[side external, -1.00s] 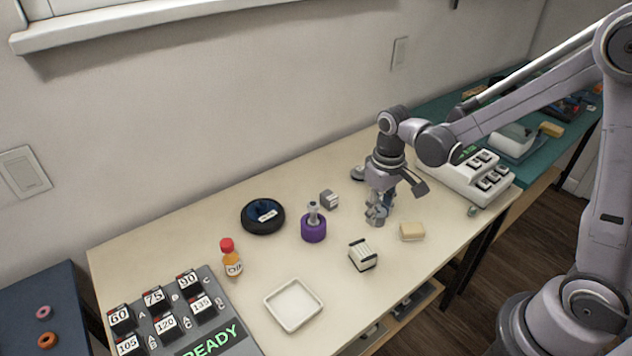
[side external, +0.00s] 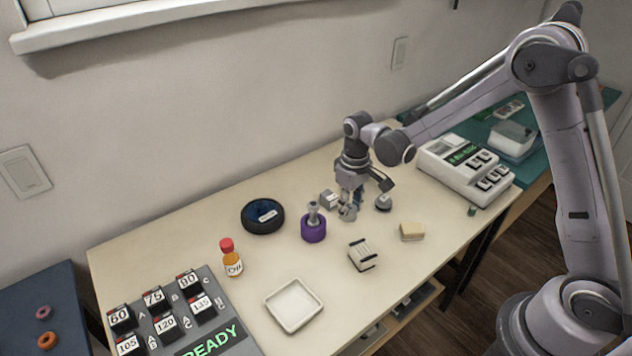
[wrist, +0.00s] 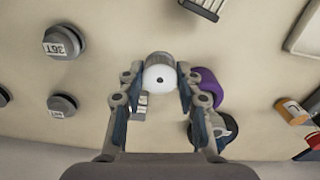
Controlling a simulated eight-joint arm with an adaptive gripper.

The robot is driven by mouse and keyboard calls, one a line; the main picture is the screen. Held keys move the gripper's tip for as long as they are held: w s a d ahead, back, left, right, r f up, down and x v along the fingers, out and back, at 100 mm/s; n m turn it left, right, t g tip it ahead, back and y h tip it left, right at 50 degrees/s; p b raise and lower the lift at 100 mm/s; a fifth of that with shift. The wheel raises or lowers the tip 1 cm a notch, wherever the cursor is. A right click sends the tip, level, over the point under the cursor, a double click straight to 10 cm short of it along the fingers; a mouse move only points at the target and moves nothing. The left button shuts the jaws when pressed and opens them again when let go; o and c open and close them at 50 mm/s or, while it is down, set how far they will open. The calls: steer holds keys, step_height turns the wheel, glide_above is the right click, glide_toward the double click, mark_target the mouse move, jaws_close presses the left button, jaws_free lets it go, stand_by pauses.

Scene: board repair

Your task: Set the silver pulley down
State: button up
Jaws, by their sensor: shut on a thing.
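The silver pulley (wrist: 160,62) shows in the wrist view as a short round piece with a pale face and a small dark centre hole. My gripper (wrist: 158,78) is shut on it, one finger on each side. In the side external view my gripper (side external: 348,210) is low over the middle of the table, just right of a purple spool-like piece (side external: 313,232) with a grey post. The fingers largely hide the pulley there. I cannot tell whether the pulley touches the table.
A small grey block (side external: 328,199) is close left of my gripper; a grey round part (side external: 383,203) is close right. A striped block (side external: 362,255), yellowish block (side external: 412,231), white tray (side external: 293,305), oil bottle (side external: 232,258) and black disc (side external: 263,216) stand around.

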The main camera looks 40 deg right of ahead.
mark_target(341, 232)
steer(key=shift+w+a+f, duration=0.25)
steer(key=shift+a+f, duration=0.15)
steer(key=shift+a, duration=0.05)
steer(key=shift+w+a+f, duration=0.2)
steer(key=shift+a+f, duration=0.15)
steer(key=shift+a, duration=0.1)
steer(key=shift+f, duration=1.9)
steer(key=shift+f, duration=0.15)
steer(key=o, duration=1.2)
steer(key=shift+c, duration=0.2)
